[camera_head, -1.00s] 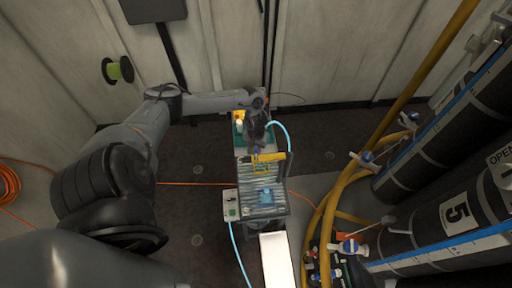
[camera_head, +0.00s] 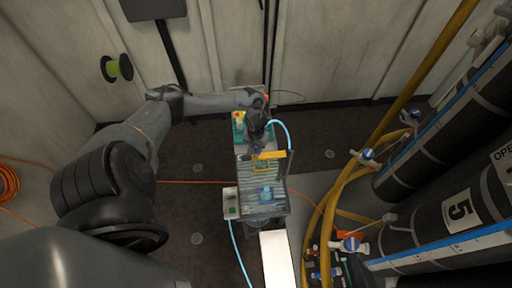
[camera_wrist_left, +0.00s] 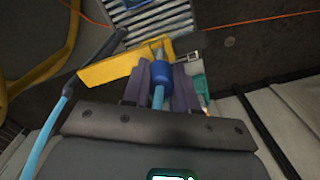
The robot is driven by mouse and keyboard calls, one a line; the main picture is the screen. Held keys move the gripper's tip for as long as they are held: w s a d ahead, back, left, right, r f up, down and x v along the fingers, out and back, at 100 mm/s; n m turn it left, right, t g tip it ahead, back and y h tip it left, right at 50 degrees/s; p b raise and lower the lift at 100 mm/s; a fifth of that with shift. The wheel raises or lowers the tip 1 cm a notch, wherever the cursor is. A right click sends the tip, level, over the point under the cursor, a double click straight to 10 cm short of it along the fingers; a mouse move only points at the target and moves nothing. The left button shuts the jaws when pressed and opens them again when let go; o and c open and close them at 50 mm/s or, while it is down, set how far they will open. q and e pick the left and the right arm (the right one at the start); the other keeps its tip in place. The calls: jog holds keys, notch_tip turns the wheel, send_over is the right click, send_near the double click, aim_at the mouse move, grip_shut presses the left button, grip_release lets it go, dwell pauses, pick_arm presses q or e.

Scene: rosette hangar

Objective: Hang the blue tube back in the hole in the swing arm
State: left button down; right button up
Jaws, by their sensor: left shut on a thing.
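The yellow swing arm (camera_head: 271,155) stands over the ribbed top of the machine; it also shows in the left wrist view (camera_wrist_left: 106,70). My left gripper (camera_wrist_left: 161,72) is shut on the blue tube (camera_wrist_left: 158,98), around its darker blue collar, right beside the swing arm. In the head view my left gripper (camera_head: 256,143) points down by the swing arm, and the pale blue tube (camera_head: 286,130) curves away to its right. The hole in the swing arm is hidden, so I cannot tell whether the tube's end is in it. My right gripper is not in view.
Yellow hoses (camera_head: 335,190) and large dark cylinders (camera_head: 440,220) crowd the right. Dark floor lies open at left.

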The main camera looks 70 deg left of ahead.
pick_arm(q)
jog(key=shift+f+b, duration=0.6)
jog(key=shift+f, duration=1.05)
jog(key=c, duration=0.8)
grip_release()
jog(key=shift+o, duration=0.2)
jog(key=o, duration=0.5)
